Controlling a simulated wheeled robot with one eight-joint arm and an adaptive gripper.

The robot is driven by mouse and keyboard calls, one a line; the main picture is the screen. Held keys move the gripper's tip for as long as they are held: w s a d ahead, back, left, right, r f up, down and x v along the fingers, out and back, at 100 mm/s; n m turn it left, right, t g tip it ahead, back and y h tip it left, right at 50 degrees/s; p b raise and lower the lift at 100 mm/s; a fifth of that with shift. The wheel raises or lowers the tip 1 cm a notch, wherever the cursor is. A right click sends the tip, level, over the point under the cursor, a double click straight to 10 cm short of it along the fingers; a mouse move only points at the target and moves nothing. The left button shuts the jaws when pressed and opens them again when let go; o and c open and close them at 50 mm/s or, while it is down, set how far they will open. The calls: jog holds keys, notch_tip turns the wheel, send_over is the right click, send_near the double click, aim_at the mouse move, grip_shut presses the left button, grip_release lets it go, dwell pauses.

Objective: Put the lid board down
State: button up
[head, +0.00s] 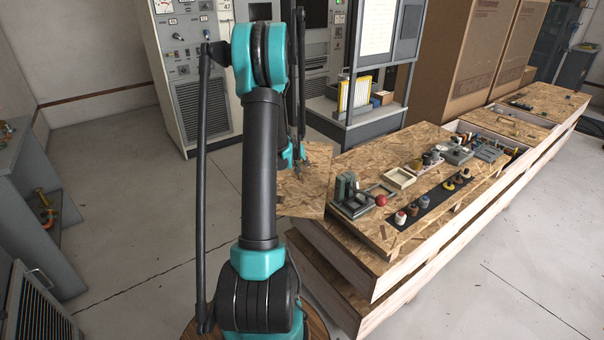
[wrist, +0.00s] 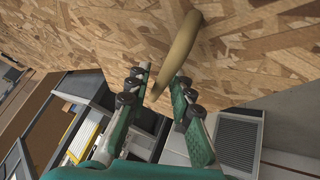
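My gripper (head: 300,168) is at the board's upper part. In the wrist view my gripper (wrist: 160,80) has its two fingers on either side of the handle, closed around it. The board (wrist: 90,30) fills the top of that view. Whether its lower edge touches the crate is hard to tell.
The crate's chipboard top carries a grey fixture with a red ball (head: 381,199), a cream tray (head: 399,178), a black strip (head: 432,204) with several spools, and grey parts. An open section (head: 478,132) lies farther back.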

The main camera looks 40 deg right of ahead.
grip_shut()
dwell(0.5)
notch_tip(320, 180, up, 20)
dwell(0.6)
